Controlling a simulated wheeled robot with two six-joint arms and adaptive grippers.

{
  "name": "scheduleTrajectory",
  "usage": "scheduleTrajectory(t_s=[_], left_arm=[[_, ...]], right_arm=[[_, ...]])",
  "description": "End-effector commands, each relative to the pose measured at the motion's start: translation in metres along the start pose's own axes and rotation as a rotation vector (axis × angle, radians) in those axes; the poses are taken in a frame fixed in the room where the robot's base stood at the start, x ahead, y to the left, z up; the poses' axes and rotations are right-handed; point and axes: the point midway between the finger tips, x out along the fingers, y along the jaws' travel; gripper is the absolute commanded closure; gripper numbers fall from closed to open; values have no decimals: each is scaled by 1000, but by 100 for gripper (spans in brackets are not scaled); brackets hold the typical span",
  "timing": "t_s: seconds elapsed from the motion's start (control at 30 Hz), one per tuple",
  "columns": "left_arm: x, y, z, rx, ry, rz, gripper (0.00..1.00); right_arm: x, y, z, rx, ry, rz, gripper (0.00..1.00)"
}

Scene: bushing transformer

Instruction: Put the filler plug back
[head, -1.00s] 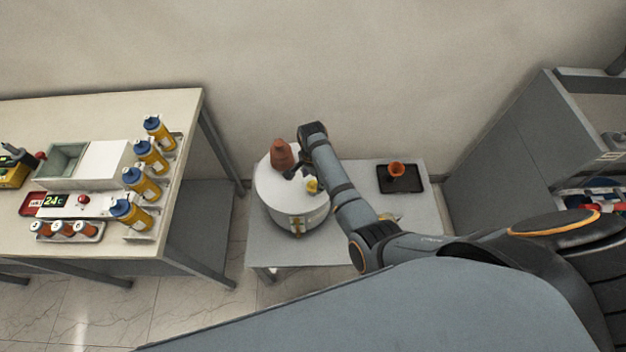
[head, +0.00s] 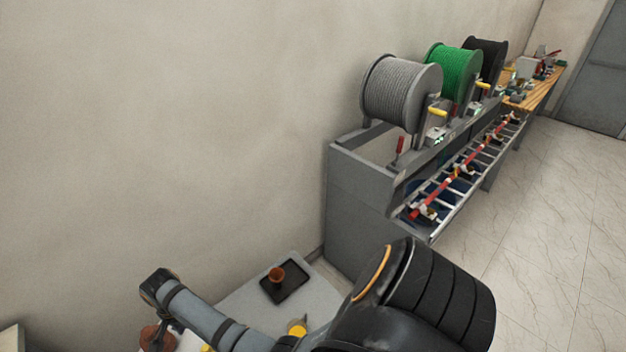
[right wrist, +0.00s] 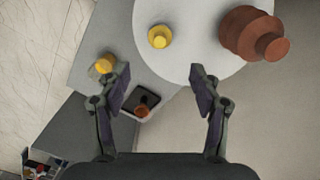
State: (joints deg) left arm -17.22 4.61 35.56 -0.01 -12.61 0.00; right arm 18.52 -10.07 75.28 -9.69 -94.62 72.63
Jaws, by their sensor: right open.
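The white round transformer lid (right wrist: 195,58) is at the top of the right wrist view, with a brown ribbed bushing (right wrist: 245,32) on it. A round yellow piece (right wrist: 160,37) sits on the lid. Another yellow knobbed piece (right wrist: 105,63) is on the grey table beside it; I cannot tell which is the filler plug. In the head view the table's yellow piece (head: 297,328) shows partly behind my arm, and the bushing (head: 154,338) is at the bottom edge. My right gripper (right wrist: 160,82) is open and empty above the lid's edge. My left gripper is out of view.
A black tray (head: 285,282) holding an orange-brown cup (head: 276,274) lies on the grey table (head: 235,302). A grey rack (head: 360,210) with cable reels (head: 402,92) stands to the right. The table's back right part is clear.

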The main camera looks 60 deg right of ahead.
Motion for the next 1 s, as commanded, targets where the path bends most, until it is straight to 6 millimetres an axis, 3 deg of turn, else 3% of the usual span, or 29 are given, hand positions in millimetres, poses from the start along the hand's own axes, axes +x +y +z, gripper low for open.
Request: scheduleTrajectory(t_s=[0.1, 0.23, 0.5, 0.6, 0.67, 0.87, 1.0], left_arm=[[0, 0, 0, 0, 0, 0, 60], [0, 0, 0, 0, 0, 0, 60], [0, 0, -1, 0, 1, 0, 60], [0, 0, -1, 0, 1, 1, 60], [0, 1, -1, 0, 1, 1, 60], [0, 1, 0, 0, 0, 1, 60], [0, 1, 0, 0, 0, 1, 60]], right_arm=[[-1, -3, -5, -17, 12, -31, 36], [-15, -20, -29, -115, 93, -206, 36], [-87, -48, -79, -410, 420, -604, 36], [-92, -46, -87, -522, 530, -664, 36], [-72, -39, -88, -594, 566, -658, 36], [12, -10, -81, -728, 551, -561, 36], [78, 26, -73, -807, 507, -475, 36]])
